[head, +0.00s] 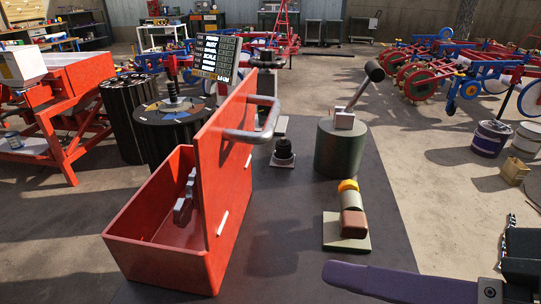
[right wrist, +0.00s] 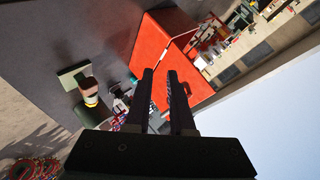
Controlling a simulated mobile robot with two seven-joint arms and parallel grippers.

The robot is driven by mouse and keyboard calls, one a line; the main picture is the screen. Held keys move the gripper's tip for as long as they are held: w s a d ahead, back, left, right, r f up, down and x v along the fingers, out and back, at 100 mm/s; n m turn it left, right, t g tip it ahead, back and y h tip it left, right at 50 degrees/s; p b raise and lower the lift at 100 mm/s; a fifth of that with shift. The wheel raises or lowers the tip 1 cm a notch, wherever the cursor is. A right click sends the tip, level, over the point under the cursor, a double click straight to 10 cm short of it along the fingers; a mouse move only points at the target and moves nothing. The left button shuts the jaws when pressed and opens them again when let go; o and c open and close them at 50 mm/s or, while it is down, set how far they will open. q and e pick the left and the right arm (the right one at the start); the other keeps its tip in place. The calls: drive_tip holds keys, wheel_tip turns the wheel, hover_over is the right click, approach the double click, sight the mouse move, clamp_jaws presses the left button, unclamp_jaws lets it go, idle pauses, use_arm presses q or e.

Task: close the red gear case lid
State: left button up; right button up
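The red gear case (head: 160,256) stands on the dark mat in the head view, open at the top, with grey parts inside. Its red lid (head: 222,165) stands up nearly vertical along the case's right side. A grey bar handle (head: 257,132) sticks out from the lid's right face. My right gripper (head: 511,222) is at the right edge of the head view, well apart from the lid and partly cut off. In the right wrist view its two dark fingers (right wrist: 160,72) are apart with nothing between them; red case surfaces (right wrist: 165,42) show beyond. My left gripper is not in view.
A dark green drum (head: 340,150) with a mallet-like tool stands behind right. A small stand with coloured blocks (head: 346,232) lies between the case and my right arm. A round dark table (head: 172,128) and a screen board stand behind the case. The mat right of the lid is partly clear.

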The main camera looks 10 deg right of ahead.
drive_tip(key=w+m+t+b, duration=0.1)
drive_tip(key=b, duration=0.1)
drive_tip(key=w+f+m+t+y+b, duration=0.1)
drive_tip(key=m+b, duration=0.1)
drive_tip(key=w+d+f+m+t+y+b, duration=0.1)
drive_tip(key=w+t+b, duration=0.1)
drive_tip(key=shift+m, duration=0.4)
clamp_jaws()
use_arm(q)
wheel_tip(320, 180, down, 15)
drive_tip(key=b, duration=0.5)
use_arm(e)
drive_tip(key=w+d+r+m+t, duration=0.2)
drive_tip(key=w+d+m+t, duration=0.25)
drive_tip(key=m, duration=0.25)
use_arm(q)
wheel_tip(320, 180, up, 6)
drive_tip(key=p, duration=0.5)
use_arm(e)
drive_tip(key=s+a+r+x, duration=0.1)
drive_tip(key=x, duration=1)
drive_tip(key=shift+w+a+m+h, duration=0.2)
drive_tip(key=shift+a+m+h, duration=0.1)
drive_tip(key=shift+a, duration=0.1)
drive_tip(key=shift+t, duration=0.25)
